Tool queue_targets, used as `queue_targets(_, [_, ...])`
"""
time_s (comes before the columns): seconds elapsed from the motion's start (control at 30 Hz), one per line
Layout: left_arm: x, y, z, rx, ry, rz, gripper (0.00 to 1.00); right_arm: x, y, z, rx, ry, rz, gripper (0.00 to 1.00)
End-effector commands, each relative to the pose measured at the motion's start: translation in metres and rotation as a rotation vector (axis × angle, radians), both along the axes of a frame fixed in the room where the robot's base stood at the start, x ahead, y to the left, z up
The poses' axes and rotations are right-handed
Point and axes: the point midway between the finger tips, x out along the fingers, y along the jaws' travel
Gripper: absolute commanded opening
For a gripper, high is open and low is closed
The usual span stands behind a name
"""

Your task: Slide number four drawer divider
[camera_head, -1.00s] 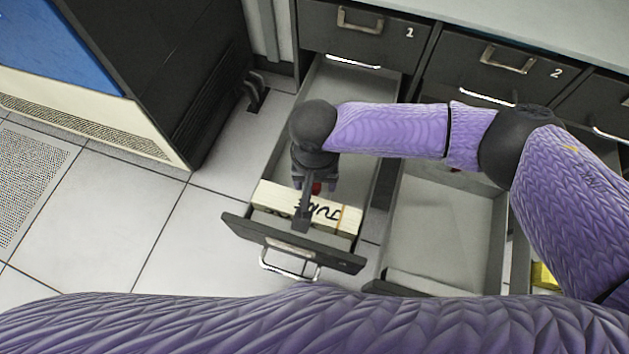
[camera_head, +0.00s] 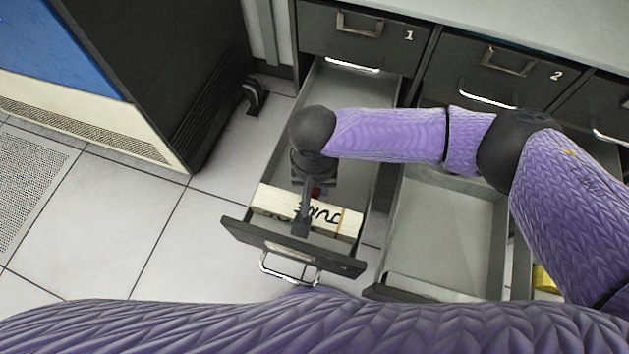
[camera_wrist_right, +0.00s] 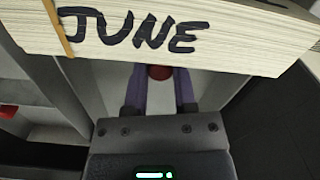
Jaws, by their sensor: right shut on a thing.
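The left lower drawer (camera_head: 292,247), under the drawer marked 1, is pulled open; I cannot read a number on its front. A cream stack of punch cards (camera_head: 340,219) marked JUNE lies across its front end. The divider behind the stack is mostly hidden by my right arm; its red knob (camera_head: 317,192) shows. My right gripper (camera_head: 314,189) reaches down behind the stack and is shut on the red knob. In the right wrist view the knob (camera_wrist_right: 160,72) sits between the two fingers, next to the cards (camera_wrist_right: 185,50). My left gripper is not in view.
A second open drawer (camera_head: 440,235) stands to the right and looks empty where visible. Closed drawers 1 (camera_head: 360,36) and 2 (camera_head: 503,73) are above. A dark cabinet (camera_head: 170,75) stands at left, with free floor before it.

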Motion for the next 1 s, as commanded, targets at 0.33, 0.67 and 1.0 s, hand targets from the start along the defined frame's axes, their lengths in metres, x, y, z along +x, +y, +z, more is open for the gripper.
queue_targets(0.33, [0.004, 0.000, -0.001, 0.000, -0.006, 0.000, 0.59, 0.000, 0.000, 0.000, -0.001, 0.000, 0.000, 0.00])
queue_targets(0.67, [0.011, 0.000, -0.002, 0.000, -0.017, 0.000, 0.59, 0.000, 0.000, 0.000, -0.001, 0.000, 0.000, 0.00])
queue_targets(1.0, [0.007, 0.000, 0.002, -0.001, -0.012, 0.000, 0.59, 0.003, 0.001, 0.002, 0.003, -0.003, 0.000, 0.00])
